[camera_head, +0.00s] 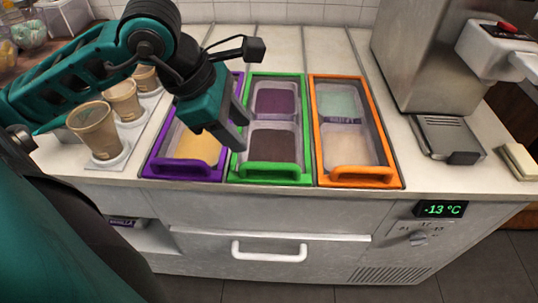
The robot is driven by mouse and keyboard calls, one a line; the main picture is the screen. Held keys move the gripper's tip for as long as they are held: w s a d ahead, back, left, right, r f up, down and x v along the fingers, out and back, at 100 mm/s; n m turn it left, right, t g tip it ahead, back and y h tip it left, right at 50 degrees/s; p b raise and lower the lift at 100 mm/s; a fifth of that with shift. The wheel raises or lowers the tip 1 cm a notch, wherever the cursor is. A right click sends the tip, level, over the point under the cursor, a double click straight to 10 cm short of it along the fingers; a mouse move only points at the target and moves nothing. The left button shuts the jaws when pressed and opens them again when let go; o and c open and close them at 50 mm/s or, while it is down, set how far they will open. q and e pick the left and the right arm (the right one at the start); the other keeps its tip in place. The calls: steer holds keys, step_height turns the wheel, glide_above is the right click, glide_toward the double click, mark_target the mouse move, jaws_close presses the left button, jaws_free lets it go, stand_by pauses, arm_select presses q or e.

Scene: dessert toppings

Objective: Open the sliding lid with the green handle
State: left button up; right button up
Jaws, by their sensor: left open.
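The sliding lid with the green handle (270,172) is the middle of three framed lids in the counter. Its green frame (304,125) surrounds a clear pane, and a purple topping (275,102) and a dark brown topping (273,145) show through it. The handle is a raised bar along the near edge. My left gripper (239,133) is open and empty. It hangs over the border between the purple and green lids, behind and left of the green handle, seemingly not touching it. It hides part of the green frame's left side. My right gripper is out of view.
A purple-handled lid (186,168) adjoins on the left and an orange-handled lid (362,176) on the right. Several cups (96,131) stand at the left. A steel machine (425,55) stands at the right. White panels (278,45) behind the lids are clear.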

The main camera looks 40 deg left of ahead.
mark_target(268, 164)
arm_select(q)
steer(key=x, duration=1.1)
steer(key=shift+f, duration=0.1)
jaws_close()
stand_by(0.3)
